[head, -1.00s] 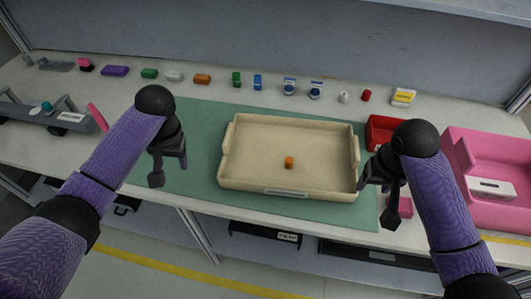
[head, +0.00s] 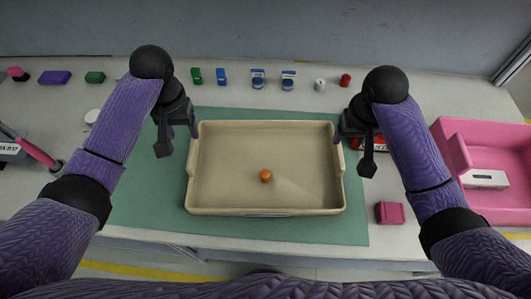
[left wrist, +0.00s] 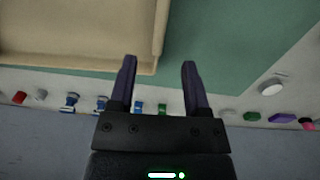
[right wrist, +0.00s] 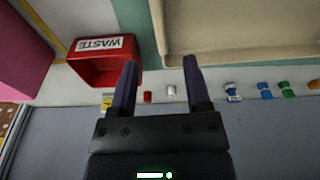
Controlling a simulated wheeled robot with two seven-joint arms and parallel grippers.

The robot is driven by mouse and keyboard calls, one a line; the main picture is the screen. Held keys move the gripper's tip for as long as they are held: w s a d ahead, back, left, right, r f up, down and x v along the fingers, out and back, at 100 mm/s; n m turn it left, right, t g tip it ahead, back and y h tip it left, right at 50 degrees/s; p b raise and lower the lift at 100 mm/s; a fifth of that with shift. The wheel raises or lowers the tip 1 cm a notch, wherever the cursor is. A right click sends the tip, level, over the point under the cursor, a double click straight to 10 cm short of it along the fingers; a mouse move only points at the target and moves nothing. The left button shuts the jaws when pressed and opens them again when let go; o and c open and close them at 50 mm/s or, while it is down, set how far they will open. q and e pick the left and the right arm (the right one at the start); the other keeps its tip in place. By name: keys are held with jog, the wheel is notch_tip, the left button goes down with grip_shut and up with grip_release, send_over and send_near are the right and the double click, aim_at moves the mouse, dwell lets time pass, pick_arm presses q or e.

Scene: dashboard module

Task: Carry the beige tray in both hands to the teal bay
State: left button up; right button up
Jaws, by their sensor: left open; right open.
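The beige tray (head: 215,203) lies flat on a green-teal mat (head: 150,205) with a small orange object (head: 266,176) inside it. My left gripper (head: 178,135) is open beside the tray's left end. In the left wrist view the tray's edge (left wrist: 158,30) runs between the spread fingers (left wrist: 159,63). My right gripper (head: 352,148) is open at the right end. In the right wrist view the tray's edge (right wrist: 162,35) lies between its fingers (right wrist: 160,63). I cannot tell whether the fingers touch the tray. No separate teal bay is identifiable.
A pink bin (head: 460,150) stands at the right. A red waste box (right wrist: 105,70) is partly hidden behind my right gripper in the head view. A pink block (head: 390,213) lies at the front right. Several small items, including a red one (head: 345,80), line the back.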

aim_at(191, 151)
pick_arm(q)
jog(key=shift+s, duration=0.2)
pick_arm(e)
jog(key=shift+s, duration=0.2)
pick_arm(q)
notch_tip(191, 151, down, 10)
pick_arm(e)
jog(key=f, duration=0.3)
jog(key=w+f, duration=0.1)
jog(key=f, duration=0.5)
jog(key=shift+w+f, duration=0.3)
jog(key=shift+f, duration=0.1)
pick_arm(q)
grip_shut()
pick_arm(e)
grip_shut()
pick_arm(q)
jog(key=shift+w+r, duration=0.1)
jog(key=shift+r, duration=0.05)
pick_arm(e)
jog(key=shift+r, duration=0.1)
